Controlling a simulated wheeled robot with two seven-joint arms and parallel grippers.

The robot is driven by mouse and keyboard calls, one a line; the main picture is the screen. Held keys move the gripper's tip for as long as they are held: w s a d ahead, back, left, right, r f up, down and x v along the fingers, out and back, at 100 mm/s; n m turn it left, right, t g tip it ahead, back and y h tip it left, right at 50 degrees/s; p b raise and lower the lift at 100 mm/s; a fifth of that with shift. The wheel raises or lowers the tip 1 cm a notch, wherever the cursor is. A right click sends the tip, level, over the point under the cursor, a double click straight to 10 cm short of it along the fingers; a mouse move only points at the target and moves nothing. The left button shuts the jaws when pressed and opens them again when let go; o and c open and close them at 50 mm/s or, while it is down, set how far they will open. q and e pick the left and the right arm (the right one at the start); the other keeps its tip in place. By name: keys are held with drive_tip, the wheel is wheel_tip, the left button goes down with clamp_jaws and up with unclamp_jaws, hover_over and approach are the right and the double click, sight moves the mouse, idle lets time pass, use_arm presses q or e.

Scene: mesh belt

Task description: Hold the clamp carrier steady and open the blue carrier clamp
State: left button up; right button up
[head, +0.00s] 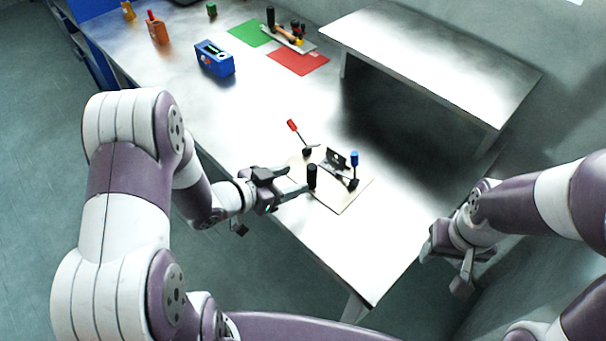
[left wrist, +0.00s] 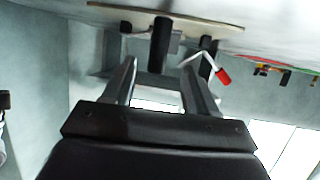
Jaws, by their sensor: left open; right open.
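The clamp carrier (head: 345,203) is a thin beige board on the near part of the metal table. It bears a black post (head: 312,177), a dark bracket, a red-handled clamp (head: 292,125) whose lever leans out to the left, and a blue-handled clamp (head: 355,158) whose handle stands upright. My left gripper (head: 303,189) is open at the carrier's left side, close to the black post. In the left wrist view the post (left wrist: 161,45) shows between the open fingers; contact cannot be told. My right gripper (head: 446,268) is open and empty, off the table's right edge, apart from the carrier.
A raised metal shelf (head: 430,60) stands at the back right. A blue box (head: 214,60), an orange item (head: 157,30), a green mat (head: 248,34) and a red mat (head: 300,62) lie further up the table. The table between them and the carrier is clear.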

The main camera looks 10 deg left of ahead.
sight(308, 176)
use_arm(q)
drive_tip(key=x, duration=0.6)
drive_tip(key=shift+d+f, duration=0.1)
drive_tip(key=shift+d, duration=0.25)
drive_tip(key=shift+w+f, duration=0.15)
drive_tip(key=shift+w, duration=0.25)
drive_tip(key=shift+d, duration=0.1)
clamp_jaws()
unclamp_jaws()
clamp_jaws()
